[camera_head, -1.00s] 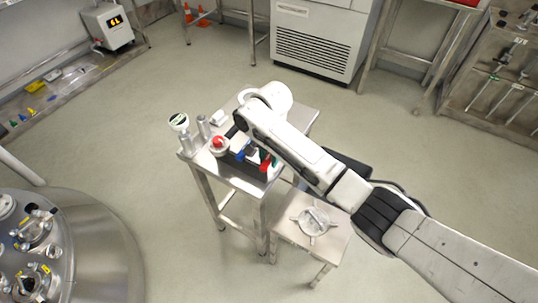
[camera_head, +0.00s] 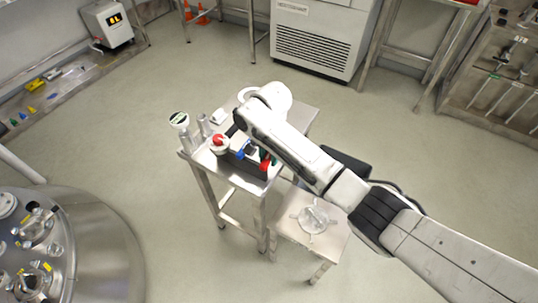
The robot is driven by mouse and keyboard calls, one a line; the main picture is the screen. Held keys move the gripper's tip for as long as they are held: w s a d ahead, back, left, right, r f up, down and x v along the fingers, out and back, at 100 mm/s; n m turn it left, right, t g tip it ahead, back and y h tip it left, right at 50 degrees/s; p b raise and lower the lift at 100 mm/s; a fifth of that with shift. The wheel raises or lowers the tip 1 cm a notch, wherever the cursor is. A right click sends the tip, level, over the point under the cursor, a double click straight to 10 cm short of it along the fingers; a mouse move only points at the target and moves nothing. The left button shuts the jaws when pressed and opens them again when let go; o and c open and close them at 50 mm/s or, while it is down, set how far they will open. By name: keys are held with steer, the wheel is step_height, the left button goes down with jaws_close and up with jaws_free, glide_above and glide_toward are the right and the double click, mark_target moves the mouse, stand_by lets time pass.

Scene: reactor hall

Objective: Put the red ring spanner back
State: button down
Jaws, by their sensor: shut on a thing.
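My gripper (camera_head: 233,131) is small and dark at the end of my white wrist, over the small metal table (camera_head: 222,177). It is shut, but the wrist and the distance hide most of what it holds. A dark block-like rack (camera_head: 234,162) stands on the table beneath my arm. A blue piece (camera_head: 242,153), a red piece (camera_head: 265,164) and a green piece (camera_head: 273,160) show at it. I cannot make out the ring shape of the red spanner. A red-topped, pale round thing (camera_head: 218,140) stands left of the rack, close to the gripper.
Metal cylinders (camera_head: 205,124) and a round-topped gauge-like thing (camera_head: 179,120) stand at the table's left edge. A lower stand (camera_head: 286,228) with a round handwheel-like part (camera_head: 313,219) is in front. A steel vessel (camera_head: 104,245) is lower left.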

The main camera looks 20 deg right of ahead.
steer(key=shift+f, duration=0.1)
steer(key=c, duration=0.8)
jaws_free()
step_height(320, 180, up, 6)
steer(key=p, duration=0.6)
steer(key=shift+p, duration=0.4)
steer(key=s+a+f+n+y+b, duration=0.1)
steer(key=s+a+f+n, duration=0.2)
steer(key=s, duration=0.5)
steer(key=s+a+f+n+y, duration=0.1)
steer(key=s+a+f+n, duration=0.15)
steer(key=s, duration=0.55)
steer(key=s+d+n+h, duration=0.1)
steer(key=s+d, duration=0.3)
steer(key=s, duration=0.2)
steer(key=s+d+r+n, duration=0.1)
steer(key=s+d, duration=0.3)
steer(key=s, duration=0.3)
steer(key=s+d+r+n+t+h, duration=0.1)
steer(key=s+d, duration=0.3)
steer(key=s, duration=0.3)
steer(key=shift+s+r+h+b, duration=0.25)
steer(key=shift+h+b, duration=0.05)
steer(key=shift+b, duration=0.1)
